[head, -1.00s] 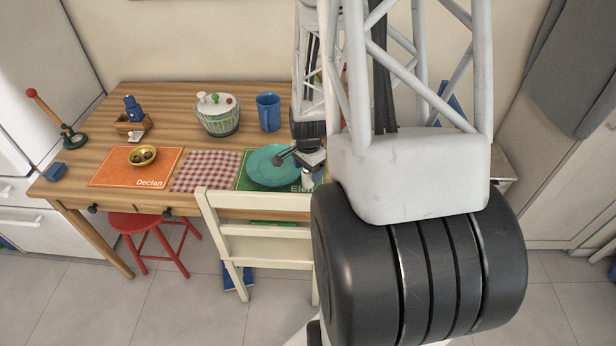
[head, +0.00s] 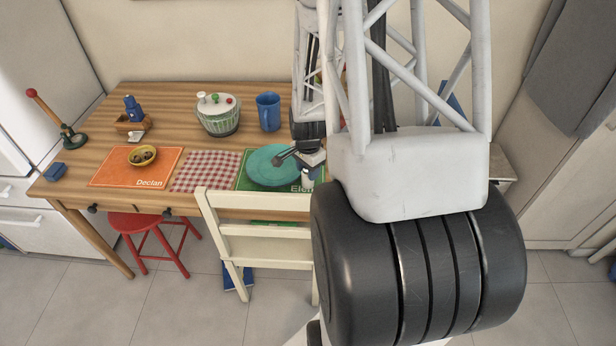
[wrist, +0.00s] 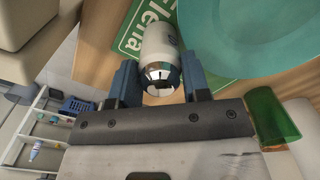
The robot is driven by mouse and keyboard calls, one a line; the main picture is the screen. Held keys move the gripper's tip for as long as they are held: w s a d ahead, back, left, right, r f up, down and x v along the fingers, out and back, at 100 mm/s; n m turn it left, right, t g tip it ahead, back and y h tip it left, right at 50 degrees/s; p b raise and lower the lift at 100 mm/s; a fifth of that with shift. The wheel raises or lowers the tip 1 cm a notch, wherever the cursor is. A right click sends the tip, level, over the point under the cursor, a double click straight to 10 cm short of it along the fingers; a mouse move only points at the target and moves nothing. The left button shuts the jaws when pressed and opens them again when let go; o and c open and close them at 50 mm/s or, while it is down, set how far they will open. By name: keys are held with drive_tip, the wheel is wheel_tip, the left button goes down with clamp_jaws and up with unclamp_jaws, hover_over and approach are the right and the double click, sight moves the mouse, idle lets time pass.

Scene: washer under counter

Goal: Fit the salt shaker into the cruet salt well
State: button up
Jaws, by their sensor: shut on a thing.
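The salt shaker (wrist: 157,45), white with a shiny metal cap, sits between the blue fingers of my gripper (wrist: 161,78) in the wrist view. The gripper is shut on it. In the head view, the white shaker (head: 308,177) shows below my gripper (head: 310,168), at the right edge of the green "Elena" placemat (head: 243,184). I cannot tell whether it touches the table. What seems to be the cruet, a small wooden holder (head: 123,124) with a blue piece (head: 132,107) in it, stands far to the left, behind the orange placemat. Its wells are too small to make out.
A teal plate (head: 270,163) lies beside my gripper. A blue mug (head: 268,112), a lidded pot (head: 218,115) and a yellow bowl (head: 142,156) stand on the table (head: 185,135). A cream chair (head: 262,232) stands in front. The wrist view shows a green cylinder (wrist: 272,115).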

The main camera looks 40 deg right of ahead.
drive_tip(key=shift+r, duration=0.15)
drive_tip(key=shift+r, duration=4.9)
